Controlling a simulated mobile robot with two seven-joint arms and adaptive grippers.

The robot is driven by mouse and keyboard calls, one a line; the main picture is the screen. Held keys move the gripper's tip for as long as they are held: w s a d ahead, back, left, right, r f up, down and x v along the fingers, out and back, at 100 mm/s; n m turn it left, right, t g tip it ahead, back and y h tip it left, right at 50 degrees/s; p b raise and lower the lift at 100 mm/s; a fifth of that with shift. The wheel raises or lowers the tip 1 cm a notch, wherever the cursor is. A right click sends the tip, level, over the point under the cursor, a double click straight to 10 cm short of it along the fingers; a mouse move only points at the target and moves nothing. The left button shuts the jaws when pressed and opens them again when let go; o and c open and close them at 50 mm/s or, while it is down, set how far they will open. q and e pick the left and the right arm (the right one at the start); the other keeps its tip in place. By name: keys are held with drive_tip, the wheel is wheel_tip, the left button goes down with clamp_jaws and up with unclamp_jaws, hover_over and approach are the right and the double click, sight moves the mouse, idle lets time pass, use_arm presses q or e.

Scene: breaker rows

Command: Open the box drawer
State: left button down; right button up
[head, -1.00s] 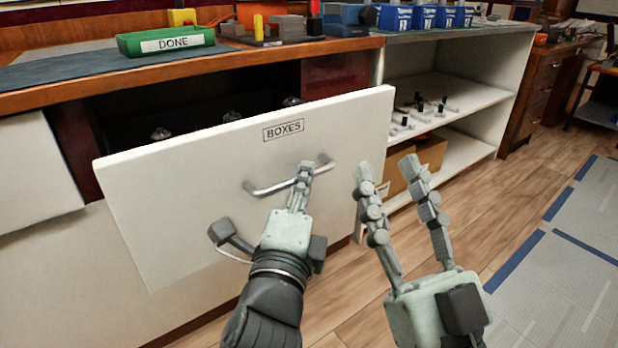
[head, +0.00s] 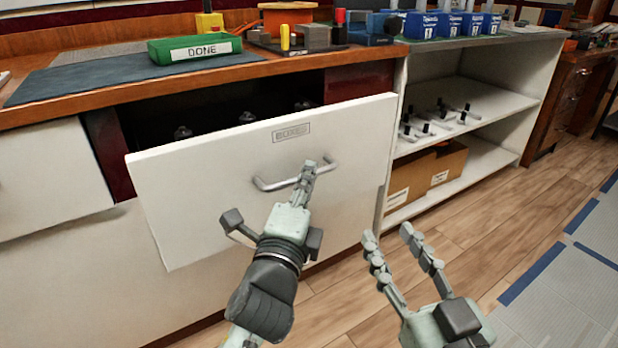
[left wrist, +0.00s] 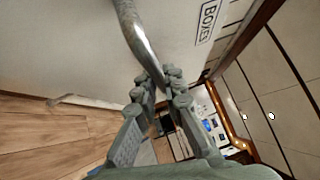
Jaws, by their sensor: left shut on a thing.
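The box drawer (head: 215,190) is a white front with a label (head: 291,132), which reads BOXES in the left wrist view (left wrist: 208,22). It stands out from the cabinet, with a dark opening behind its top edge where several dark knobs show. Its grey bar handle (head: 268,185) is on the front below the label. My left gripper (head: 308,168) is shut on the handle near its right part. The handle (left wrist: 137,38) also runs to the fingertips (left wrist: 163,80) in the left wrist view. My right gripper (head: 390,238) is open and empty, right of the drawer, above the floor.
A green DONE bin (head: 195,49) and tools stand on the worktop (head: 60,105). Open shelves (head: 487,90) with small parts and cardboard boxes (head: 410,182) are right of the drawer. The wooden floor (head: 480,225) at the right is clear.

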use_arm(q)
drive_tip(key=c, duration=1.9)
unclamp_jaws()
drive_tip(key=shift+r, duration=0.25)
drive_tip(key=shift+s+f, duration=0.1)
drive_tip(key=shift+f, duration=0.05)
drive_tip(key=s, duration=0.4)
drive_tip(key=s+a+f, duration=0.1)
drive_tip(key=s, duration=0.2)
drive_tip(key=s+a, duration=0.1)
drive_tip(key=s, duration=0.3)
drive_tip(key=shift+s+f, duration=0.25)
drive_tip(key=shift+s, duration=0.1)
